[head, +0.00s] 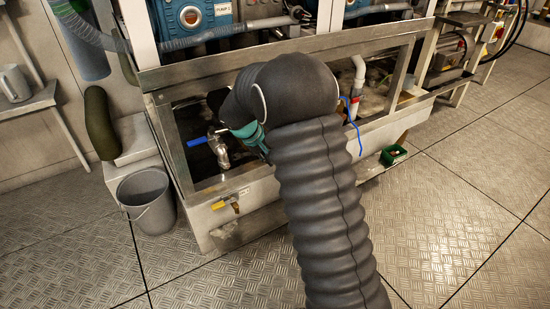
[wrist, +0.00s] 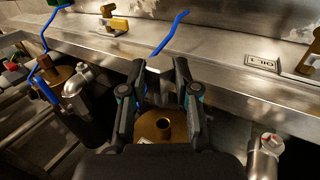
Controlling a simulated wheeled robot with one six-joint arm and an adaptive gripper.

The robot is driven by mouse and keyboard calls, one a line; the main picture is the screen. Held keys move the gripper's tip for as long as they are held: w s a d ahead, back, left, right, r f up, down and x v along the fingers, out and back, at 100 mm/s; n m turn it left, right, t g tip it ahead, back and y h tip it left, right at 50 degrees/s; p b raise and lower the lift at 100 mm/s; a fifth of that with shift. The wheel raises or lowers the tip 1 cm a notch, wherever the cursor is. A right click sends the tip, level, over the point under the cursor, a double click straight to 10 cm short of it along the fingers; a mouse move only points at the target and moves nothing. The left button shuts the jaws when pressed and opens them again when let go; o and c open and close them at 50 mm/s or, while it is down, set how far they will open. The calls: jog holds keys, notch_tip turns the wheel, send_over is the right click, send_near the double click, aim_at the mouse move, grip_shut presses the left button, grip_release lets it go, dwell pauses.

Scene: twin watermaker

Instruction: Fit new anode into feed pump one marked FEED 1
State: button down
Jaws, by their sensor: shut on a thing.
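In the wrist view my gripper (wrist: 158,88) has its two dark fingers around a small pale grey piece (wrist: 159,63), which looks like the anode. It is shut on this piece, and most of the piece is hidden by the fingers. Below and between the fingers is a brass fitting with a round open hole (wrist: 163,126), apart from the held piece. A small label plate (wrist: 263,63) is on the metal ledge to the right; I cannot read it surely. In the head view my arm hides the fingertips and the held piece.
A brass fitting with a metal elbow (wrist: 85,78) stands to the left, and a metal pipe (wrist: 264,155) to the right. A yellow-handled valve (wrist: 113,24) sits on the ledge. In the head view a metal-framed basin (head: 240,182), a grey bucket (head: 147,198) and a green tray (head: 393,154) show.

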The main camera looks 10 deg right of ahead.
jog(key=shift+w+a+p, duration=0.3)
jog(key=shift+w, duration=0.55)
jog(key=shift+w+a+p, duration=0.25)
jog(key=shift+w+a, duration=0.05)
jog(key=shift+w, duration=0.55)
jog(key=shift+w+a, duration=0.25)
jog(key=shift+w, duration=0.6)
dwell(0.9)
jog(key=shift+w+a+r+p, duration=0.15)
jog(key=shift+w+r+p, duration=0.1)
jog(key=shift+w+p, duration=0.1)
jog(key=shift+s+f, duration=0.1)
jog(key=shift+s, duration=0.15)
jog(key=shift+s+d+b, duration=0.2)
jog(key=shift+b, duration=0.1)
jog(key=shift+s+f, duration=0.15)
jog(key=shift+f, duration=0.1)
dwell(0.7)
jog(key=shift+w+a+r, duration=0.1)
jog(key=shift+w+r, duration=0.15)
jog(key=shift+w, duration=0.1)
dwell(1.0)
